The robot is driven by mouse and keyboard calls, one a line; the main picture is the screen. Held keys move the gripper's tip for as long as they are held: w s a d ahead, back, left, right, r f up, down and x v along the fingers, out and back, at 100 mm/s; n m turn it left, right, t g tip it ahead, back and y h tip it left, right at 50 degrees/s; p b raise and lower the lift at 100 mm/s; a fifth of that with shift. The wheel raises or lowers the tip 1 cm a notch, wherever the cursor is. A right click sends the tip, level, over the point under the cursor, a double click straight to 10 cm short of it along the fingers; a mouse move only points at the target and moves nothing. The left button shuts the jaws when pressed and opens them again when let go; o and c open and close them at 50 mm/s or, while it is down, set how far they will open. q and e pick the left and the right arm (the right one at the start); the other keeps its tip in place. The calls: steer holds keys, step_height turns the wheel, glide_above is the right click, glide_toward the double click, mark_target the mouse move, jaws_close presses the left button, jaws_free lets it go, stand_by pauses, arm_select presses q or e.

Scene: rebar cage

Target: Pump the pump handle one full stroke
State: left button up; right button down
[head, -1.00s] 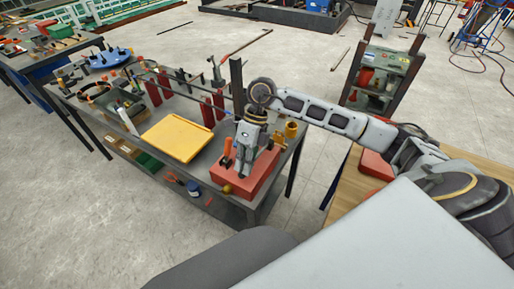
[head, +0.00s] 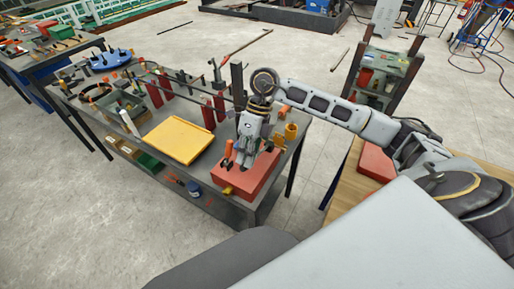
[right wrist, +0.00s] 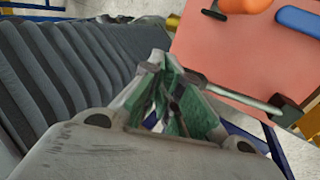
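The pump is a red block-like unit (head: 262,178) on the right end of the dark workbench, with an orange upright part (head: 228,149) and a yellow knob (head: 227,190). My right gripper (head: 245,163) points down over the red unit, beside the orange part. In the right wrist view, its green-padded fingers (right wrist: 177,108) are close together with something dark between them. A thin metal rod (right wrist: 238,95) runs from beside the fingers to a dark block at right. I cannot tell which part is the pump handle or whether the fingers grip it. My left gripper is not in view.
A yellow tray (head: 178,140) lies left of the red unit. Red uprights, rods and an orange cup (head: 291,131) stand close by on the bench. A dark post (head: 237,85) rises behind the gripper. A dark ribbed surface (right wrist: 70,75) fills the wrist view's left.

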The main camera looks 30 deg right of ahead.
steer(key=shift+p+v, duration=0.9)
steer(key=shift+v, duration=1.1)
steer(key=shift+r, duration=0.6)
steer(key=shift+p, duration=0.3)
step_height(320, 180, up, 9)
steer(key=p, duration=0.9)
steer(key=shift+r+p, duration=0.4)
steer(key=shift+r, duration=0.1)
